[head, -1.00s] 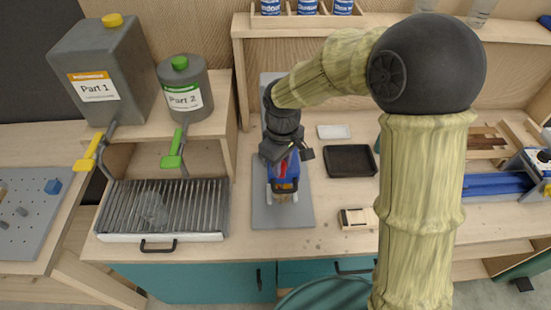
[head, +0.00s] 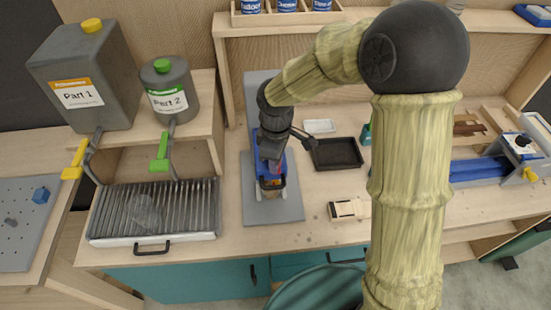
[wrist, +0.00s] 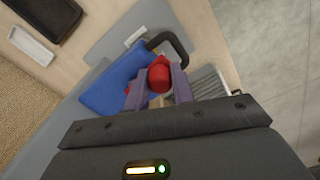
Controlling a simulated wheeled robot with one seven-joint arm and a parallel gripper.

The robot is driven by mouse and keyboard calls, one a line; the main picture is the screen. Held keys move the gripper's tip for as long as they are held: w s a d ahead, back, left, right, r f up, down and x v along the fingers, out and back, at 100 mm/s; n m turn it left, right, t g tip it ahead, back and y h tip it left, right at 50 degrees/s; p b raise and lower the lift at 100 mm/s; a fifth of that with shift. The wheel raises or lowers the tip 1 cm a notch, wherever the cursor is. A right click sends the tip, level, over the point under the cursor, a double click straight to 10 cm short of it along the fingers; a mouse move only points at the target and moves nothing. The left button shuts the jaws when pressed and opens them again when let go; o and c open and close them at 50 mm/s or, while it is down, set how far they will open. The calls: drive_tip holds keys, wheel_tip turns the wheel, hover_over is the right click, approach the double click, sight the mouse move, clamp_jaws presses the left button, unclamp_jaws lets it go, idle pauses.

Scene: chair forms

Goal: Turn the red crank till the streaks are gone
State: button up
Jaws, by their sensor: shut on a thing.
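A blue hand mixer (head: 284,183) stands on a grey mat (head: 262,212) on the workbench. Its red crank knob (wrist: 158,77) shows in the wrist view between the two fingers of my gripper (wrist: 156,88), which is shut on it. The blue body (wrist: 112,88) lies just left of the knob there, and a black curved handle (wrist: 178,45) is beyond it. In the head view my gripper (head: 272,165) covers most of the crank. The mixer's contents are too small and too covered to judge for streaks.
Part 1 (head: 80,92) and Part 2 (head: 168,102) canisters stand on a shelf at left, above a slatted tray (head: 150,210). A black tray (head: 337,153), a white dish (head: 319,126) and a cream block (head: 349,209) lie right of the mat.

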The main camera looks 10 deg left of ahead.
drive_tip(key=o, duration=1)
wheel_tip(320, 180, up, 17)
drive_tip(key=shift+r+b, duration=0.2)
drive_tip(key=shift+b, duration=0.85)
